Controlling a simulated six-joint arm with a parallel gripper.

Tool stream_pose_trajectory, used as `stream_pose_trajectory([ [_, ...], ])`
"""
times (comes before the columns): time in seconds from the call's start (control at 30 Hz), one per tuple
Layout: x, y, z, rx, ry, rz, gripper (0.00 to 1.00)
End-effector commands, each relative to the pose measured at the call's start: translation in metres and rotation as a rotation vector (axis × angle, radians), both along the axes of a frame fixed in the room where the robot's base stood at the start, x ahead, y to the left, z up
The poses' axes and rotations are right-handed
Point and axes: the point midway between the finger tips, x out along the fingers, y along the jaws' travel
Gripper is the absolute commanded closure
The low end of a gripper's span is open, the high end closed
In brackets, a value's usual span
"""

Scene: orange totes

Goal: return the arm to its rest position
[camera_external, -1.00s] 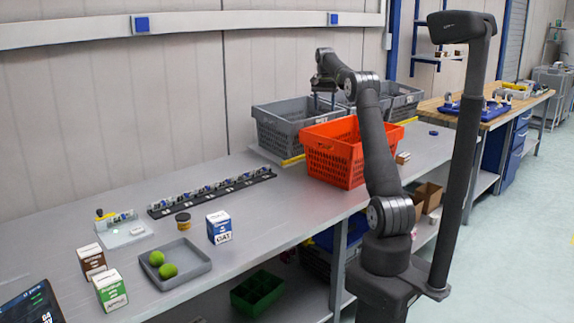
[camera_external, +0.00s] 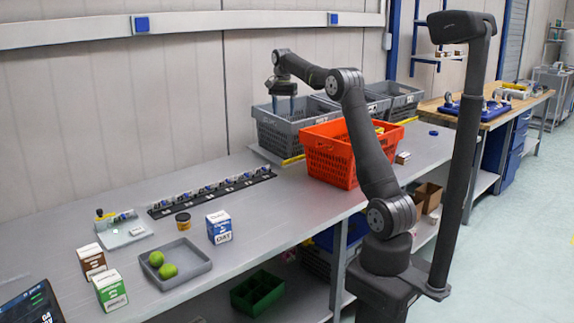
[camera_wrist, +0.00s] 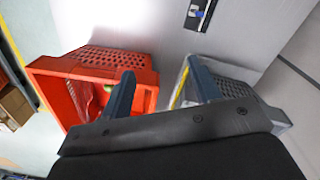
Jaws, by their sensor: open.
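My gripper (camera_external: 283,105) points down above the left grey tote (camera_external: 283,134) in the external view. In the wrist view the two fingers of my gripper (camera_wrist: 163,88) are spread apart with nothing between them. The orange tote (camera_external: 328,158) stands on the bench in front of the grey totes. In the wrist view the orange tote (camera_wrist: 60,68) is at the left and a grey tote (camera_wrist: 270,108) is at the right, partly hidden by a finger and the gripper body. Something yellowish lies in the orange tote; I cannot tell what.
A black strip (camera_external: 213,192) with several small parts lies along the bench. A grey tray (camera_external: 190,279) with two green balls, a blue-white box (camera_external: 219,227) and two other boxes stand at the front left. The bench between strip and totes is clear.

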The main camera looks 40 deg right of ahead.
Motion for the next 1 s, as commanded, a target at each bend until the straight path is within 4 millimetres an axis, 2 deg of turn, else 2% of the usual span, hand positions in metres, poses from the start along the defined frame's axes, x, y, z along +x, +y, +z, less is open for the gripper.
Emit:
stream_pose_trajectory([
  [0.1,0.002,0.018,0.0,0.0,0.0,0.0,0.43],
  [0.23,0.003,0.03,0.0,0.0,0.0,-0.001,0.43],
  [0.6,0.003,0.035,0.0,0.0,-0.001,-0.004,0.43],
  [0.63,0.003,0.035,0.0,0.0,-0.001,-0.004,0.41],
  [0.83,0.003,0.035,0.0,0.0,0.0,-0.004,0.02],
  [1.0,0.004,0.034,0.008,-0.001,-0.004,-0.004,0.0],
])
